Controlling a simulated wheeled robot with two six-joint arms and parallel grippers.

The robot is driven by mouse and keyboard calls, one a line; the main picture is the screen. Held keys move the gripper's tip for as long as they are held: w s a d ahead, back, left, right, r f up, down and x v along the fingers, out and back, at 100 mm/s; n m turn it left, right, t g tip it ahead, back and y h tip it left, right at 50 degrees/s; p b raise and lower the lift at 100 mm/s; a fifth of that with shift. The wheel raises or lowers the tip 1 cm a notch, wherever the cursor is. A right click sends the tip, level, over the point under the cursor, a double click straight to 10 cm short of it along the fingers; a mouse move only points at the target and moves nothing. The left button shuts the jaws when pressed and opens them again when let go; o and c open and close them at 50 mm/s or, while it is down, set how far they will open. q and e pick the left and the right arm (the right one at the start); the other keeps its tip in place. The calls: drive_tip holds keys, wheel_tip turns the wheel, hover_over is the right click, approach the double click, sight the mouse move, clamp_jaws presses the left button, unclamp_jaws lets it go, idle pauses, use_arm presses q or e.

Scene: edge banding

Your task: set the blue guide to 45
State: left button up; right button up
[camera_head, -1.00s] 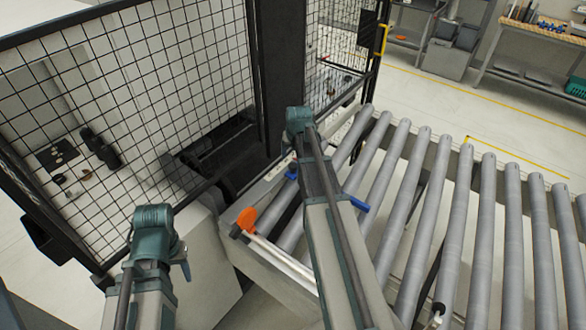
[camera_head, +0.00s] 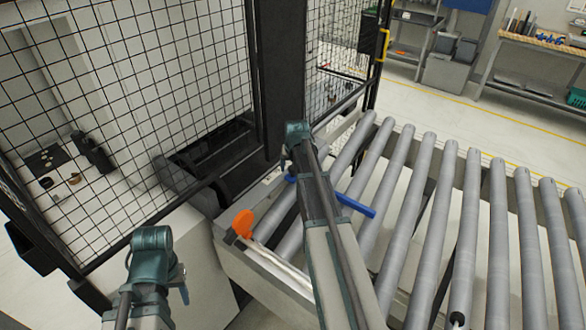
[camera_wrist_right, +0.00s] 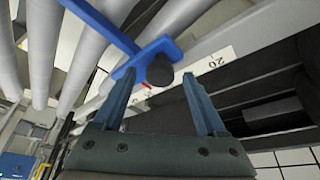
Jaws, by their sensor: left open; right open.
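The blue guide (camera_head: 356,206) is a bar lying across the near end of the roller conveyor, partly hidden behind my right arm in the head view. In the right wrist view the blue guide (camera_wrist_right: 103,24) ends in a bracket with a black knob (camera_wrist_right: 160,71). A red pointer mark (camera_wrist_right: 146,84) sits beside a white scale (camera_wrist_right: 215,62) showing 20; other digits are mostly covered. My right gripper (camera_wrist_right: 157,80) is open, its fingers on either side of the knob, not visibly closed on it. My left gripper (camera_head: 181,284) is low at the left, away from the guide, open and mostly hidden.
An orange paddle (camera_head: 243,223) stands at the conveyor's near left corner. A black mesh fence (camera_head: 130,80) and dark post close off the left and back. Rollers (camera_head: 455,215) fill the right. A workbench (camera_head: 535,50) stands far behind.

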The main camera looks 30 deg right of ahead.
clamp_jaws()
idle(1.3)
